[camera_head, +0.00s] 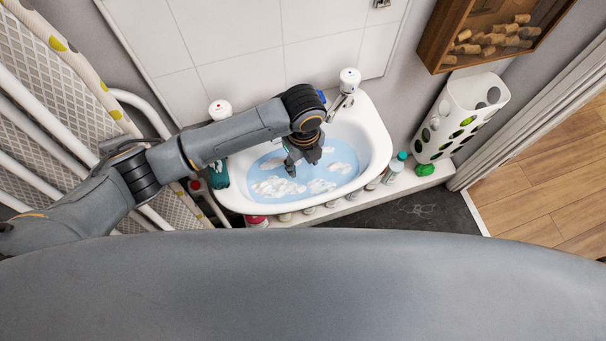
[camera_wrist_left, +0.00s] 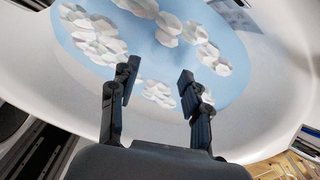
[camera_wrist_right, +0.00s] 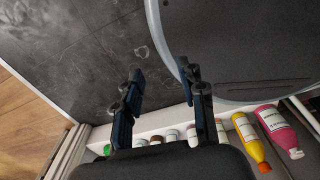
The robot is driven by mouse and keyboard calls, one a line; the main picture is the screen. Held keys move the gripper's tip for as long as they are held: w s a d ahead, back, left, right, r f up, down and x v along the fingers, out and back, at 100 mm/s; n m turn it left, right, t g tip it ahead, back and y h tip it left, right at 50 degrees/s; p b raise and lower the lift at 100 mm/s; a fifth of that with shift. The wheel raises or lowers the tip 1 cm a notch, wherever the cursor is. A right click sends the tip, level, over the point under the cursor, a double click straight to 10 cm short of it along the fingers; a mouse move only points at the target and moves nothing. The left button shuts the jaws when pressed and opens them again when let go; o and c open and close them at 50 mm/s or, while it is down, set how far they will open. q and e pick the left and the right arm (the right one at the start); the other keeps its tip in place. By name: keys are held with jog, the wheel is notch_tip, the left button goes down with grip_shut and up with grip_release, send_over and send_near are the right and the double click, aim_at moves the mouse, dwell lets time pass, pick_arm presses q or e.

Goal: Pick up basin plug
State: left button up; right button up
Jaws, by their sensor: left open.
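The white basin (camera_head: 378,150) holds blue water (camera_head: 338,172) with patches of white foam; both also show in the left wrist view, as basin (camera_wrist_left: 262,120) and water (camera_wrist_left: 160,62). I cannot make out the basin plug in any view; foam and my left arm cover parts of the basin. My left gripper (camera_head: 303,164) points down over the water, and in the left wrist view (camera_wrist_left: 157,76) its fingers are apart with nothing between them. My right gripper (camera_wrist_right: 162,74) shows only in the right wrist view, open and empty above the dark floor.
Two white-topped taps (camera_head: 220,110) (camera_head: 348,80) stand at the basin's back corners. Several bottles (camera_head: 396,168) line the ledge along its front. A folded ironing board (camera_head: 60,90) leans at left. A white bag holder (camera_head: 462,115) and wooden cork box (camera_head: 490,35) are at right.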

aim_at(303, 173)
pick_arm(q)
notch_tip(303, 173, down, 2)
jog(key=shift+f, duration=0.1)
notch_tip(303, 173, down, 3)
jog(key=shift+w+f, duration=0.15)
jog(key=shift+f, duration=0.25)
jog(key=c, duration=0.9)
grip_shut()
pick_arm(e)
jog(key=w, duration=0.2)
jog(key=shift+w+a+r, duration=0.3)
jog(key=shift+a, duration=0.05)
